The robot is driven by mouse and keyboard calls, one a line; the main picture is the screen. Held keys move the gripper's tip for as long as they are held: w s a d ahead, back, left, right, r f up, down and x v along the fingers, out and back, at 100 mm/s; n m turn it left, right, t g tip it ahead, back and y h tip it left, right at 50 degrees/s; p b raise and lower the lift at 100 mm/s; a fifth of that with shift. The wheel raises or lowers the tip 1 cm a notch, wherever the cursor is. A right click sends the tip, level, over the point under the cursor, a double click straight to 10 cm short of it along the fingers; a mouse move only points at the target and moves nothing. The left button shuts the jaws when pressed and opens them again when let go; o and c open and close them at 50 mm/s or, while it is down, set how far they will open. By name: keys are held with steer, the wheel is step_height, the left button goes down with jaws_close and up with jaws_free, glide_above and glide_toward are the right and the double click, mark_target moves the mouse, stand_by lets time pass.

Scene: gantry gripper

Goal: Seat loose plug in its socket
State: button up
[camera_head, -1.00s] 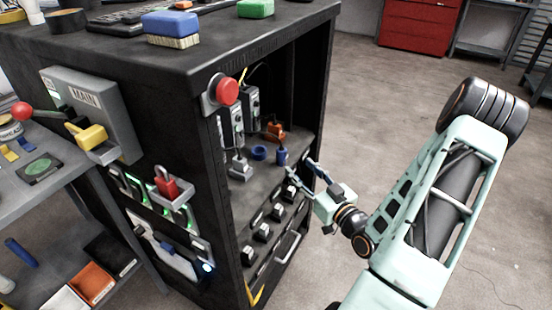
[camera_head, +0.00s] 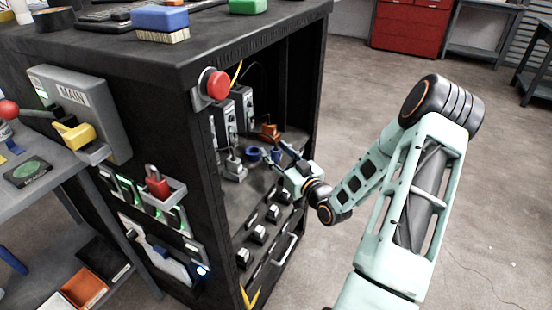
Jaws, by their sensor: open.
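Inside the open black cabinet, a small blue cylindrical piece (camera_head: 275,156), which looks like the plug, stands on the grey shelf. A blue ring (camera_head: 253,153) lies just left of it. An orange piece (camera_head: 269,132) is behind them. Which of these is the socket, I cannot tell. My gripper (camera_head: 274,153) reaches into the cabinet from the right, its open fingers around or beside the blue piece. Contact is too small to make out, and the fingers partly cover the piece.
Grey modules (camera_head: 230,120) with cables stand at the left inside the cabinet. A red button (camera_head: 216,85) sits on the cabinet's near corner. The floor to the right is clear.

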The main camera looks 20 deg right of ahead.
steer(key=shift+c, duration=0.6)
jaws_close()
